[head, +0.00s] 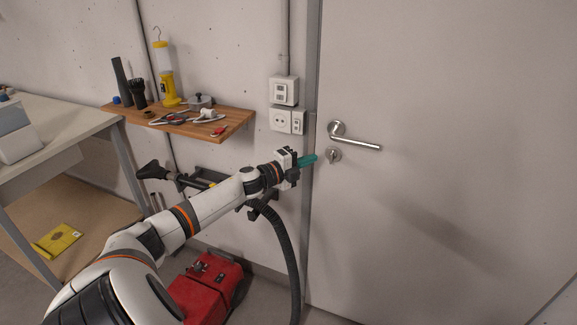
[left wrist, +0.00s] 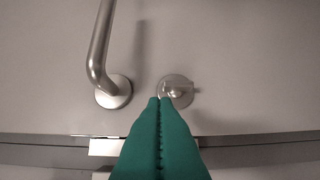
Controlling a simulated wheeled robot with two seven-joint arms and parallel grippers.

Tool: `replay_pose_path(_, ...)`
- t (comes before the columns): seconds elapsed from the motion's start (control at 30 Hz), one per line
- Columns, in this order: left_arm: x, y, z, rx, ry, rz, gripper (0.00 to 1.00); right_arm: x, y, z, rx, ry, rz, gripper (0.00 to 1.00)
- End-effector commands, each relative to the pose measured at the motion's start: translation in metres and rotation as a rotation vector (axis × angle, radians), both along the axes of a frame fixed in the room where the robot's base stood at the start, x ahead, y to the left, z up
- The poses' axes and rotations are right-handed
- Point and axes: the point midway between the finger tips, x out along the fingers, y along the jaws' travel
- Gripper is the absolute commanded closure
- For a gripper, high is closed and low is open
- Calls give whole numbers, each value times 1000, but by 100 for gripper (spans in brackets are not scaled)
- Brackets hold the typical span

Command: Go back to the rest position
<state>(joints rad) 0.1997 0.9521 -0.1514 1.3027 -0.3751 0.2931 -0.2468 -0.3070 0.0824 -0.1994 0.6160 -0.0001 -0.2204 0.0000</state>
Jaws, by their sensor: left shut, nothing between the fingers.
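My left gripper (head: 308,160) reaches in from the left in the head view, with teal fingers pointing at the door's lock side. In the left wrist view its fingers (left wrist: 159,102) are shut together with nothing between them. The fingertips overlap the lower edge of the round lock with a thumb turn (left wrist: 176,91) in that view; I cannot tell whether they touch it. In the head view the lock (head: 333,154) lies just right of the fingertips. The silver door handle (head: 358,142) sits above it, roughly level. My right gripper is not in view.
The grey door (head: 450,200) is closed in its frame. A wooden shelf (head: 235,122) with tools and a yellow lamp (head: 168,88) is on the wall. Sockets (head: 284,121) are beside the frame. A red vacuum (head: 208,285) with a black hose (head: 287,250) stands below my left arm.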

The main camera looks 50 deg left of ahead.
Motion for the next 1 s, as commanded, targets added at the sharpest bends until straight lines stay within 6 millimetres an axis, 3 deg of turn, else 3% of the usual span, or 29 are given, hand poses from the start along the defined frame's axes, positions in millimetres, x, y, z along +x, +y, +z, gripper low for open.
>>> replay_pose_path(0.13, -23, 8, -3, 2, 4, -2, 100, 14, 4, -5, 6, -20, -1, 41)
replay_pose_path(0.3, -43, 16, -2, 1, 4, -2, 100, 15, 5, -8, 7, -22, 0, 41)
replay_pose_path(0.77, -54, 21, -3, -4, 4, 1, 100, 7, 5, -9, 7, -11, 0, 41)
replay_pose_path(0.87, -58, 26, -25, -47, 34, 34, 100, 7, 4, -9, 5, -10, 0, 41)
replay_pose_path(0.97, -68, 34, -75, -139, 101, 107, 100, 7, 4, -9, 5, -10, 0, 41)
replay_pose_path(1.0, -75, 37, -102, -184, 139, 144, 100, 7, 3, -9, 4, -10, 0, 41)
